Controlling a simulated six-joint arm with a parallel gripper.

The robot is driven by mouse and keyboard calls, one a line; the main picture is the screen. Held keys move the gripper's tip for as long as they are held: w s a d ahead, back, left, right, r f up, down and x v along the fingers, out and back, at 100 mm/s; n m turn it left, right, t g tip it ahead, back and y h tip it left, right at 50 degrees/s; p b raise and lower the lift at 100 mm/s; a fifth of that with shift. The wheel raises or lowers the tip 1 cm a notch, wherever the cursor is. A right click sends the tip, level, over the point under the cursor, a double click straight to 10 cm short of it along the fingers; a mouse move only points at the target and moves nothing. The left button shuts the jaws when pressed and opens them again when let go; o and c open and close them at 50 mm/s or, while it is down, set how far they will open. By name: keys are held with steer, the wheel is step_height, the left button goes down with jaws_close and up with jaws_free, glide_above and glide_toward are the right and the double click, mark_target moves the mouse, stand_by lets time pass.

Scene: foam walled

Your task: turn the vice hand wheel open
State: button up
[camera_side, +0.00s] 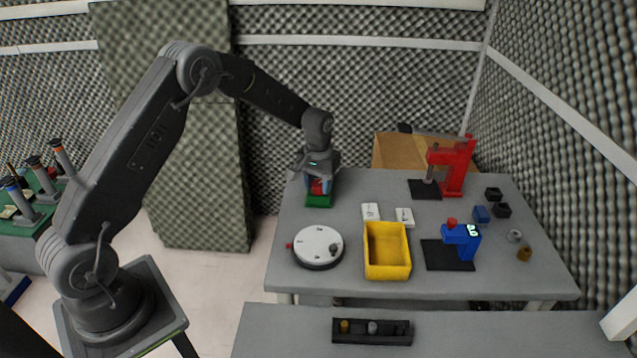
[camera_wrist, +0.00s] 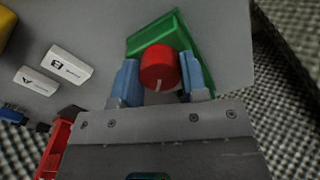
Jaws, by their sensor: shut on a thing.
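The vice is a green-based fixture (camera_side: 319,202) at the back left of the grey table. It also shows as a green body (camera_wrist: 158,33) in the wrist view. Its hand wheel is a red round knob (camera_wrist: 158,67) with a pale mark on its face, pointing towards the gripper's palm. My gripper (camera_wrist: 159,76) has its two blue fingers on either side of the red wheel, shut on it. In the side view the gripper (camera_side: 318,186) is over the vice and hides most of it. How far the vice jaws stand apart is not clear.
A white round dial (camera_side: 318,244), a yellow bin (camera_side: 386,250) and two white labelled blocks (camera_side: 371,211) stand nearer the front. A red press (camera_side: 454,168) and a blue device (camera_side: 462,240) stand to the right. Foam walls rise behind the table.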

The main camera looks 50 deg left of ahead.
mark_target(318, 184)
steer(key=n, duration=0.4)
steer(key=shift+n, duration=2)
steer(key=o, duration=0.9)
steer(key=shift+o, duration=0.2)
steer(key=shift+r, duration=0.1)
step_height(318, 184, up, 14)
